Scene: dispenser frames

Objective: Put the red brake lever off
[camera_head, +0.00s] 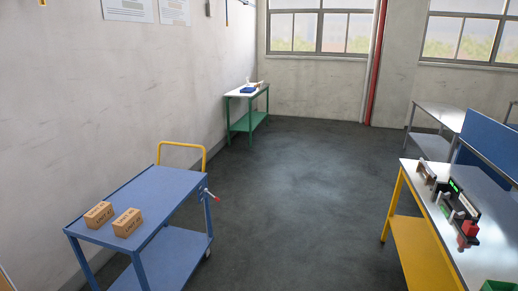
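The brake lever (211,196) sticks out from the right side of the blue cart (175,187), near its far right corner. It has a thin grey rod with a small red tip, which points right and slightly down. The cart has a blue top, a lower shelf and a yellow handle (182,146) at its far end. Part of a wheel shows below the lower shelf. Neither of my grippers is in view.
Two cardboard boxes (99,214) (128,222) stand on the cart's near end. A yellow-legged workbench (425,255) with devices stands at the right. A green table (239,125) stands at the back wall. The dark floor (300,190) between cart and workbench is clear.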

